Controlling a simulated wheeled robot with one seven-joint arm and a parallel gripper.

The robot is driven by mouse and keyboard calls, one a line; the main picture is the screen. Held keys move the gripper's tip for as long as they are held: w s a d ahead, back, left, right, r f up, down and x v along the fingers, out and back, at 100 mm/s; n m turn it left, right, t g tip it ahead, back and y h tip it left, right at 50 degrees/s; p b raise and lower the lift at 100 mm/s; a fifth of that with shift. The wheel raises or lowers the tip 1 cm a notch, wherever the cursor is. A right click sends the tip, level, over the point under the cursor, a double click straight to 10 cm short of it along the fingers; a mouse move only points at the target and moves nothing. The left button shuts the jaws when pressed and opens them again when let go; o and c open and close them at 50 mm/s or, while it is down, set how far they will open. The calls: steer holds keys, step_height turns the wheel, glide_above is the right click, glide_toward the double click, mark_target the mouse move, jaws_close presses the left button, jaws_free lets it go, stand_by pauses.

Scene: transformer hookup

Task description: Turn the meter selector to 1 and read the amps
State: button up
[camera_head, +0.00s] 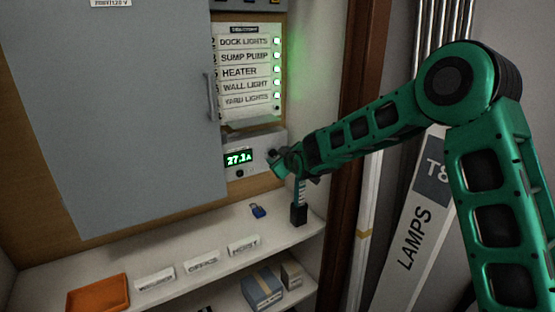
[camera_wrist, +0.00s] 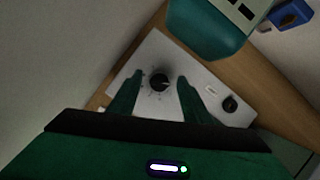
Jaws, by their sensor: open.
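The meter (camera_head: 234,172) is a pale panel below the labelled light column, and its green display (camera_head: 238,158) reads 27.1 A. In the wrist view, the selector (camera_wrist: 160,82) is a round black knob with small marks around it on the pale panel (camera_wrist: 150,55). The numbers at the marks are too small to read. My gripper (camera_wrist: 160,77) is open, with one finger on each side of the knob; I cannot tell whether they touch it. In the head view, my gripper (camera_head: 276,165) is at the meter's right end and hides the selector.
A grey cabinet door (camera_head: 120,110) stands left of the meter. The shelf below holds a small blue object (camera_head: 258,211), several white labels, an orange tray (camera_head: 98,295) and boxes. A brown post (camera_head: 350,150) rises at the right.

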steer(key=shift+c, duration=0.2)
steer(key=c, duration=1)
steer(key=shift+w+d+m+g+y, duration=0.1)
steer(key=shift+m+g+y, duration=0.45)
steer(key=shift+m, duration=0.5)
steer(key=shift+w+d+m+g+y, duration=0.1)
steer(key=shift+m+g+y, duration=0.4)
steer(key=shift+m, duration=0.55)
